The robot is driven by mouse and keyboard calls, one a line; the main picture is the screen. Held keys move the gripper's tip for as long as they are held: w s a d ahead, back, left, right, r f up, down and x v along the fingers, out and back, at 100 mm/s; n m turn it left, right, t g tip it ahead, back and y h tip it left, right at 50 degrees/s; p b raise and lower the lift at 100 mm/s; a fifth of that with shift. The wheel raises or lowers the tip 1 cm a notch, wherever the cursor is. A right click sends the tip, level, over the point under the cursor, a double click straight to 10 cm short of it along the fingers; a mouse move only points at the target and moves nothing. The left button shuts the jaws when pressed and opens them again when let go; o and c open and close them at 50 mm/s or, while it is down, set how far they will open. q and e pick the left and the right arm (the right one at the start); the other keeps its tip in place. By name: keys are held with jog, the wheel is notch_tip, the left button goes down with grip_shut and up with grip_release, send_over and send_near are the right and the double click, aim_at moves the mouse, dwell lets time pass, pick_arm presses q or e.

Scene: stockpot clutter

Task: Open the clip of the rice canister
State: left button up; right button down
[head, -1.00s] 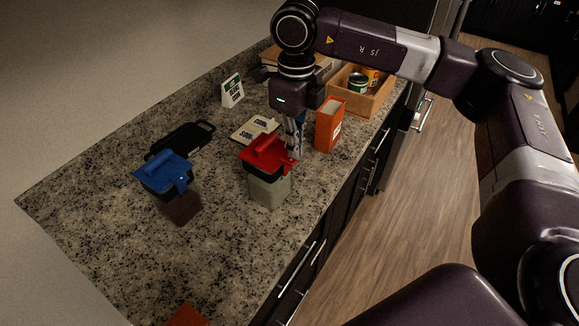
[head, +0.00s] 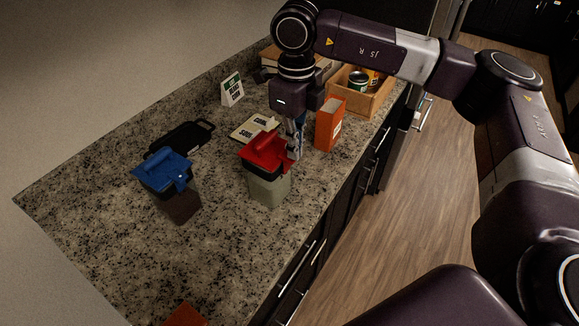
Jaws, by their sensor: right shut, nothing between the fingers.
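A canister with a red lid (head: 261,151) and pale contents (head: 268,190), which look like rice, stands upright on the counter. The red clip (head: 284,167) is on the lid's right side. Whether the clip is fastened or loose is too small to tell. My right gripper (head: 294,153) points down at the right edge of the red lid, close to the clip. Its fingers are shut with nothing between them. I cannot tell whether they touch the lid. My left gripper is not in view.
A blue-lidded canister (head: 164,172) with dark contents stands to the left. An orange box (head: 329,124) and a wooden crate (head: 371,103) with cans stand to the right. The front-left counter (head: 170,265) is mostly clear.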

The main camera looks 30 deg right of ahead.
aim_at(293, 161)
jog(key=shift+f+b, duration=0.4)
jog(key=shift+f, duration=0.25)
jog(key=f, duration=0.1)
jog(key=f+b, duration=0.2)
jog(key=shift+w+a, duration=0.1)
jog(key=shift+w, duration=0.15)
jog(key=shift+s+r, duration=0.15)
jog(key=shift+s, duration=0.15)
jog(key=shift+w, duration=0.1)
jog(key=shift+f+b, duration=0.25)
jog(key=shift+b, duration=0.1)
jog(key=shift+s+d+f+b, duration=0.15)
jog(key=shift+s+f+b, duration=0.05)
jog(key=shift+f+b, duration=0.45)
jog(key=shift+s+d+f+b, duration=0.1)
jog(key=shift+s+f+b, duration=0.05)
jog(key=shift+f+b, duration=0.5)
jog(key=shift+s+d+f+b, duration=0.2)
jog(key=shift+f+b, duration=0.35)
jog(key=shift+f, duration=0.2)
